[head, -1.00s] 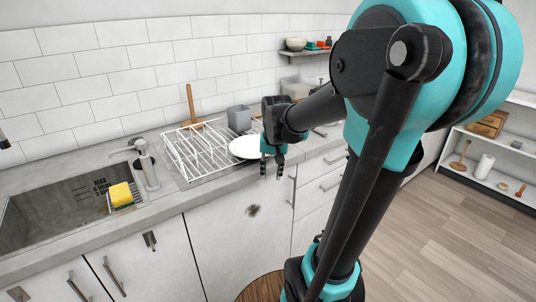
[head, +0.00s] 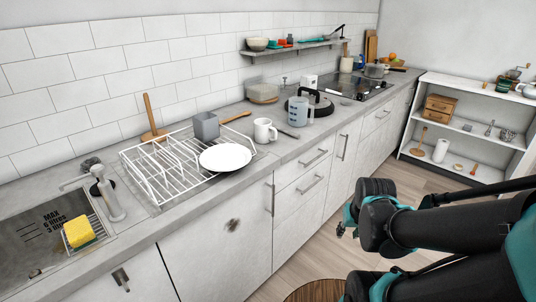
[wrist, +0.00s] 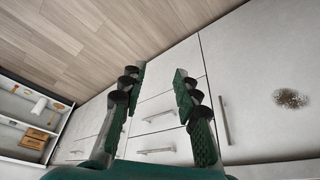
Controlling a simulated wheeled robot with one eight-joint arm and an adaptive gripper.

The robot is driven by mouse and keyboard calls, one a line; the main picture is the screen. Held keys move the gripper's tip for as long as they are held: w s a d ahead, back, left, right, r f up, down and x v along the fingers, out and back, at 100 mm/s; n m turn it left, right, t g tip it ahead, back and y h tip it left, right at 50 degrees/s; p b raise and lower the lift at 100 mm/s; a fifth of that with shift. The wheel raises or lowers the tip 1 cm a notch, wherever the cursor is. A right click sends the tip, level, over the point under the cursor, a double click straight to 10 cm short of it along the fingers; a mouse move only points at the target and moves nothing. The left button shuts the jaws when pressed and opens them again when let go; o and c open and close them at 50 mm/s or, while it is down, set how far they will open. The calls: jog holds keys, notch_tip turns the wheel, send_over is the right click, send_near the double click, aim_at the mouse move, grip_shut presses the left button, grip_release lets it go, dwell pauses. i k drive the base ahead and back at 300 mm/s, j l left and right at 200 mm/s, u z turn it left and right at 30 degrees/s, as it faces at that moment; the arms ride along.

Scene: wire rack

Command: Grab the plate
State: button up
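The white plate (head: 225,157) lies face up, nearly flat, at the right front end of the white wire rack (head: 160,186) on the counter. My gripper (head: 346,222) is right of and lower than the plate, out in front of the cabinet drawers and well apart from it. In the wrist view my gripper (wrist: 158,82) shows two teal-and-black fingers spread wide with nothing between them. The plate is not in the wrist view.
A grey square container (head: 206,126) stands behind the plate, and a white mug (head: 265,131) and measuring jug (head: 299,110) to its right. A faucet (head: 108,202) and sink with a yellow sponge (head: 78,231) are left. Floor is free before the cabinets.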

aim_at(227, 156)
jog(key=k+j+z, duration=0.3)
jog(key=j, duration=0.3)
jog(key=k+j+z, duration=0.3)
jog(key=k+j, duration=0.5)
